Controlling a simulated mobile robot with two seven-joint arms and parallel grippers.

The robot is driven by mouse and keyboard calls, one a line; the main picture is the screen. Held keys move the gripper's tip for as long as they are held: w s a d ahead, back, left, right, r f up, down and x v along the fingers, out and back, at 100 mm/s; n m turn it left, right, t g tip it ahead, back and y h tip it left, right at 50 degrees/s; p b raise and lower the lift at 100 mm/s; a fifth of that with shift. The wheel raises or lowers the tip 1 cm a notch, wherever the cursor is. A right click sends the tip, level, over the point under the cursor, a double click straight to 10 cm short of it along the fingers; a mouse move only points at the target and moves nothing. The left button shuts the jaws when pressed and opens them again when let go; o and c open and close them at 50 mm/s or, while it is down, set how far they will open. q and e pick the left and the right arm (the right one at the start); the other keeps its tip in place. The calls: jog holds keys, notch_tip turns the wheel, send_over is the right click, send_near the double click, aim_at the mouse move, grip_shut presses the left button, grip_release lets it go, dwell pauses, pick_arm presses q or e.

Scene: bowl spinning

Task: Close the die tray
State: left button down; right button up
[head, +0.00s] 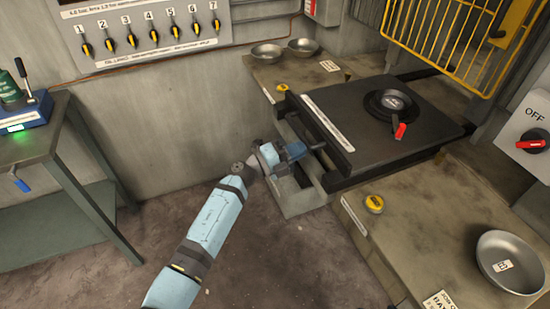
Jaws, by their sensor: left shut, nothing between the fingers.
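The die tray (345,100) is a flat black slab with a white label strip along its left edge. A round black die (392,103) with a metal dish and a red lever (400,131) sits on it. My left gripper (303,150) is shut and empty, low beside the handle's near end, above a grey bracket (300,200). I cannot tell whether it touches the handle or tray. My right gripper is not in view.
Metal bowls (267,52) stand on the far bench, and a larger bowl (510,262) on the near bench. Yellow buttons (374,203) sit on the bench tops. A yellow wire guard (455,35) is above the tray. The floor at left is clear.

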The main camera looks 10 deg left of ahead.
aim_at(323, 148)
pick_arm(q)
jog(key=x, duration=0.2)
jog(key=f+b+x, duration=0.1)
jog(key=x, duration=0.5)
jog(key=shift+d+f+b, duration=0.15)
jog(key=shift+f+b, duration=0.15)
jog(key=shift+b, duration=0.05)
